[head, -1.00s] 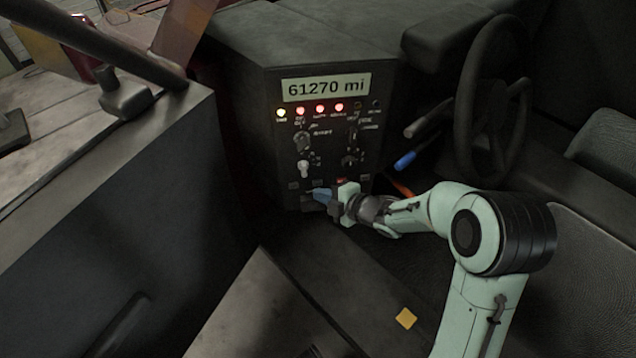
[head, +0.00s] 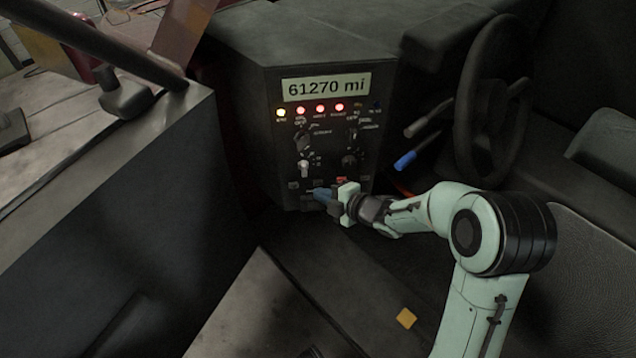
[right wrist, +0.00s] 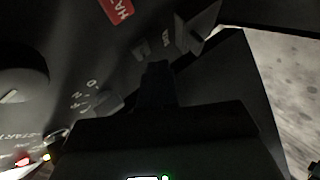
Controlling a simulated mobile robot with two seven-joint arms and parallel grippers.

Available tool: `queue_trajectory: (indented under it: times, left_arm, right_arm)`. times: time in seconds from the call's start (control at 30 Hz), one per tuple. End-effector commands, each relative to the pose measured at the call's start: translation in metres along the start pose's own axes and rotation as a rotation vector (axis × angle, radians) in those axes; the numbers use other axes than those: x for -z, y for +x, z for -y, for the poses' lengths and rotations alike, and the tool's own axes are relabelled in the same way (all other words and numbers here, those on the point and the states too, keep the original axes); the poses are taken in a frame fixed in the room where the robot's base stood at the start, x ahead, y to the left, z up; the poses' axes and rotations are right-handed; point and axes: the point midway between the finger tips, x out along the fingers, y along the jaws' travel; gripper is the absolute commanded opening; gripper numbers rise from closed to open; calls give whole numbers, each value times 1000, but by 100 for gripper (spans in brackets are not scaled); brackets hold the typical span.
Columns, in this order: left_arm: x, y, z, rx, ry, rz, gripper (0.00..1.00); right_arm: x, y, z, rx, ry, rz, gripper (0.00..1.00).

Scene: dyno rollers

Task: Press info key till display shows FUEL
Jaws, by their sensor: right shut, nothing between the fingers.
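The display (head: 326,87) at the top of the dark control panel (head: 262,100) reads "61270 mi". Small keys sit along the panel's lower edge, and my right gripper (head: 318,194) is at that row with its fingers shut and empty. In the right wrist view the gripper (right wrist: 157,80) points at the panel near a dark key (right wrist: 190,35). A red key (right wrist: 116,8) with partly cut-off lettering lies nearby. I cannot tell which key is the info key, or whether the fingertips touch one. My left gripper is not in view.
A row of lit lamps (head: 320,109), one yellow and several red, runs under the display, with knobs (head: 303,141) below. A steering wheel (head: 490,100) and a blue-tipped lever (head: 405,160) stand to the right. A yellow square (head: 405,318) lies on the floor.

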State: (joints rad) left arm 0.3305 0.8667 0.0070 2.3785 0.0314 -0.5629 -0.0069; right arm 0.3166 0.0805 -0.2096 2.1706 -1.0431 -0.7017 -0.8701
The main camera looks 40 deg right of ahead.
Motion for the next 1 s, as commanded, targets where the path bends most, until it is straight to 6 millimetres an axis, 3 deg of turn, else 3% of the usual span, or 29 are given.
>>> queue_trajectory:
  times: [1.0]
  left_arm:
    - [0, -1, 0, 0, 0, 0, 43]
  right_arm:
    - [-4, 6, -4, 0, 0, 0, 0]
